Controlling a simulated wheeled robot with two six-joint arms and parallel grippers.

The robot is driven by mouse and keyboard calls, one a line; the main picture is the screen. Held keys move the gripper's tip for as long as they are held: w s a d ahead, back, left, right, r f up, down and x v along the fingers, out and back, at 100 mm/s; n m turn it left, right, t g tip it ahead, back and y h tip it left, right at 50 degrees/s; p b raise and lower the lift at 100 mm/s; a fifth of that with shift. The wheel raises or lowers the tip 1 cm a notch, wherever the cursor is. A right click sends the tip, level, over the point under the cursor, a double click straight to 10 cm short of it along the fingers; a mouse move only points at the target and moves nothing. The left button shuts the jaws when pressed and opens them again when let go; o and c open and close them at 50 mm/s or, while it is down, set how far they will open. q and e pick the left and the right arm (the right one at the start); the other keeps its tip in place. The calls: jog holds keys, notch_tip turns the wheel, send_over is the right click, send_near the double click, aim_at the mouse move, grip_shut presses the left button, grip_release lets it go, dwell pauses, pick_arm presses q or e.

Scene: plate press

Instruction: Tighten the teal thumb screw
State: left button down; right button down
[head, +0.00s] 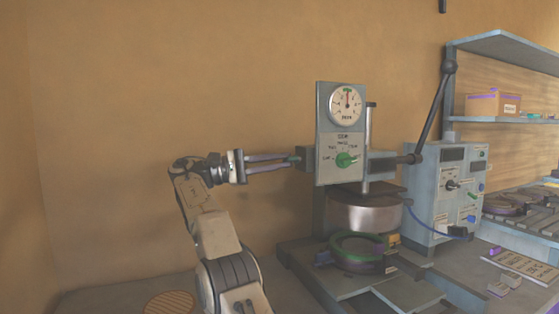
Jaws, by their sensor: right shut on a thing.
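The press (325,180) stands right of centre, with a round gauge and a green knob on its front panel. My right gripper (294,160) reaches in horizontally from the left to the left side of the press head. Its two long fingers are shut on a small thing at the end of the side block. Only a tiny teal bit (291,157) shows between the fingertips; I take it for the teal thumb screw. The fingers hide most of it, so its seating cannot be told. My left gripper is not in view.
A long black lever (433,110) rises at the right of the press. Below the press head is a green ring (345,255) on the base. A blue-grey control box (445,195) and a shelf (510,120) stand at the right. The wall area at left is clear.

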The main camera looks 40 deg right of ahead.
jog(key=shift+w+r+m+p, duration=0.1)
jog(key=shift+w+m+p, duration=0.05)
jog(key=shift+m+p, duration=0.7)
jog(key=c, duration=0.9)
grip_release()
